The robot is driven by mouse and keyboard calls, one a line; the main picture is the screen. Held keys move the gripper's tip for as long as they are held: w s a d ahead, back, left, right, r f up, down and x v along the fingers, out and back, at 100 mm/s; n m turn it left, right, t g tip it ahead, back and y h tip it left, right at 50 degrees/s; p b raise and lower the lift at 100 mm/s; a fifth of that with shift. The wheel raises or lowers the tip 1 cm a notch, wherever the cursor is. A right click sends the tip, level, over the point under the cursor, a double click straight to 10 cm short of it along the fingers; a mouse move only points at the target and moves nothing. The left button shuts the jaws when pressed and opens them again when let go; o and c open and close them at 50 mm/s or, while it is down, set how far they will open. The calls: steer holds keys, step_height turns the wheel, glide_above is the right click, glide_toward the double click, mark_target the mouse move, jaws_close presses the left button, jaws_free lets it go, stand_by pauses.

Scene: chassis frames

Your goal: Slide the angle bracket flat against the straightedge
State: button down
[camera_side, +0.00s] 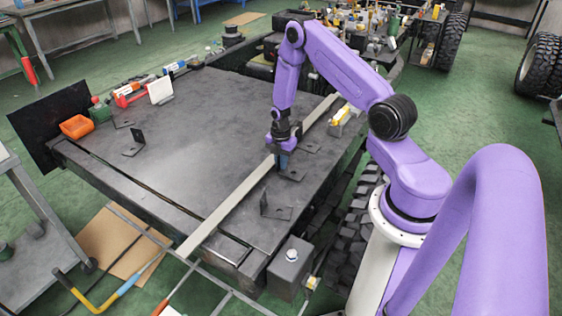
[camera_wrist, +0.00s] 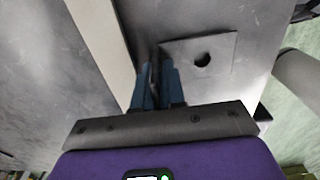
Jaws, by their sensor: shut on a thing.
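The angle bracket is a dark grey metal L with a round hole in its flat leg. In the side view the bracket (camera_side: 293,174) lies on the dark table under my gripper (camera_side: 283,160). In the wrist view the flat leg of the bracket (camera_wrist: 218,50) extends right from my gripper (camera_wrist: 158,78). My blue fingers are shut on its upright leg, which they mostly hide. The straightedge (camera_side: 228,204) is a long pale bar lying diagonally across the table. In the wrist view the straightedge (camera_wrist: 104,42) is left of the bracket, with a narrow strip of table showing between them.
Another bracket (camera_side: 277,208) stands nearer the camera beside the straightedge, and one (camera_side: 308,147) lies beyond my gripper. More brackets (camera_side: 133,146) stand on the left. An orange container (camera_side: 77,126) and small tools line the far left edge. The table's middle (camera_side: 200,125) is clear.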

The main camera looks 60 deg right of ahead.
steer(key=shift+f, duration=0.25)
stand_by(0.4)
steer(key=c, duration=1.1)
jaws_free()
steer(key=shift+r, duration=3.45)
